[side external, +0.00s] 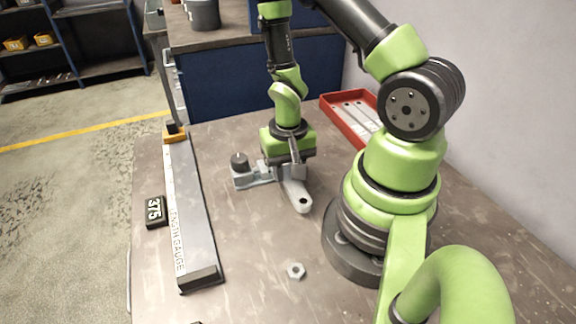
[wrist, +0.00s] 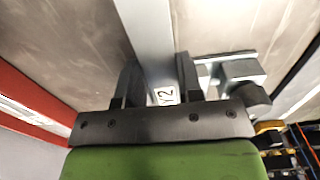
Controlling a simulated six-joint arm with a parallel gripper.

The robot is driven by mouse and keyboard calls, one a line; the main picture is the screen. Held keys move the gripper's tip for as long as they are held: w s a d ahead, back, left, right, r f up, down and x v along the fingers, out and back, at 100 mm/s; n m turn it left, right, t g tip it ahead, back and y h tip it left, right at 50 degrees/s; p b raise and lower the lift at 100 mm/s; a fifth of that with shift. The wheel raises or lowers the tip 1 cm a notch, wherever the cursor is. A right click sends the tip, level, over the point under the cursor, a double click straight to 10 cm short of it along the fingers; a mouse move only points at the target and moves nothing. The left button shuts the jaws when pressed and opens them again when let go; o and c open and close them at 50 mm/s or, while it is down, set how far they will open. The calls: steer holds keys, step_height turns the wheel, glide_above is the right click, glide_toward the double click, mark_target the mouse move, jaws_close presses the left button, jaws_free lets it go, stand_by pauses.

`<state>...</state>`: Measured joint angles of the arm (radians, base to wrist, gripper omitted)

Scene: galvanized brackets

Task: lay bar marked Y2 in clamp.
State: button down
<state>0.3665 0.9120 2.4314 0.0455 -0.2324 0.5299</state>
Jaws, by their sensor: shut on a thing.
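My gripper (side external: 287,168) is shut on a light grey metal bar (side external: 299,198), which has a hole at its near end. In the wrist view, my gripper (wrist: 157,66) has its two dark fingers on either side of the bar (wrist: 147,28), and the mark Y2 shows on it between them. The grey clamp (side external: 256,180) with a black knob lies just left of my gripper. In the wrist view, the clamp (wrist: 228,70) is right of the right finger. My gripper hides part of both, so I cannot tell whether bar and clamp touch.
A long length gauge (side external: 190,215) lies on the table at the left, beside a black block marked 375 (side external: 155,212). A hex nut (side external: 296,270) lies in front. A red tray (side external: 364,139) with pale bars stands at the back right. The table between gauge and nut is clear.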

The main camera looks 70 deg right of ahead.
steer(key=shift+f, duration=0.45)
stand_by(0.5)
steer(key=c, duration=0.7)
jaws_free()
steer(key=shift+r, duration=3)
